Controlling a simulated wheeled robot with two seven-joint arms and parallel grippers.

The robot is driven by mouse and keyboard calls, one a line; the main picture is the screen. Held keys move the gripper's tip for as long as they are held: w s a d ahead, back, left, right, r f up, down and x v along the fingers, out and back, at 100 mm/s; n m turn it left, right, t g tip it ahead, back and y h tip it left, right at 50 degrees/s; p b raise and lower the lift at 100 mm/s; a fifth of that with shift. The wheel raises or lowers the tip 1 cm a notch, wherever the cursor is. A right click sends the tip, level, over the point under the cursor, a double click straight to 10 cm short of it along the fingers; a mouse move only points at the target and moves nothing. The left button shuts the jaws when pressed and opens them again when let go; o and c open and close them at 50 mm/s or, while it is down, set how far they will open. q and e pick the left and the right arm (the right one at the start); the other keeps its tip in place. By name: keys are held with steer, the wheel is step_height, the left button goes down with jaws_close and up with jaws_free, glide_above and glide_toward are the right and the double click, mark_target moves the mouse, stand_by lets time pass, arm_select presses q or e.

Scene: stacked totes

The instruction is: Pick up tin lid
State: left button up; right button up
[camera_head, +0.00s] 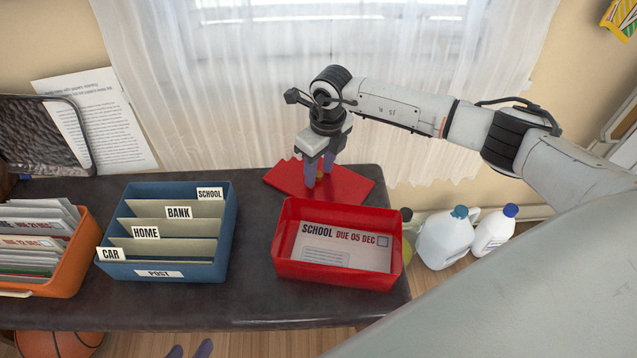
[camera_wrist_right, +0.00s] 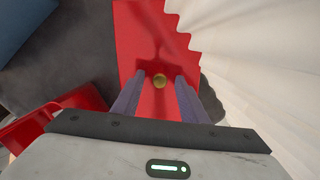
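The tin lid (camera_head: 352,186) is a flat red panel lying on the dark bench top behind the open red tin (camera_head: 325,279). It fills the middle of the right wrist view (camera_wrist_right: 136,34), with a small round brass knob (camera_wrist_right: 159,81) on it. My right gripper (camera_head: 320,182) points down over the lid, its purple fingers apart on either side of the knob. In the right wrist view the open fingers (camera_wrist_right: 161,80) show a gap around the knob; whether they touch it I cannot tell. My left gripper (camera_head: 190,351) shows only its two separated fingertips at the bottom edge.
The red tin holds a letter marked SCHOOL. A blue sorter (camera_head: 168,268) with labelled dividers and an orange letter box (camera_head: 62,270) stand to the left. A white curtain (camera_head: 225,110) hangs close behind the lid. Jugs (camera_head: 447,240) stand beyond the bench's right end.

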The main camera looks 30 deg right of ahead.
jaws_close()
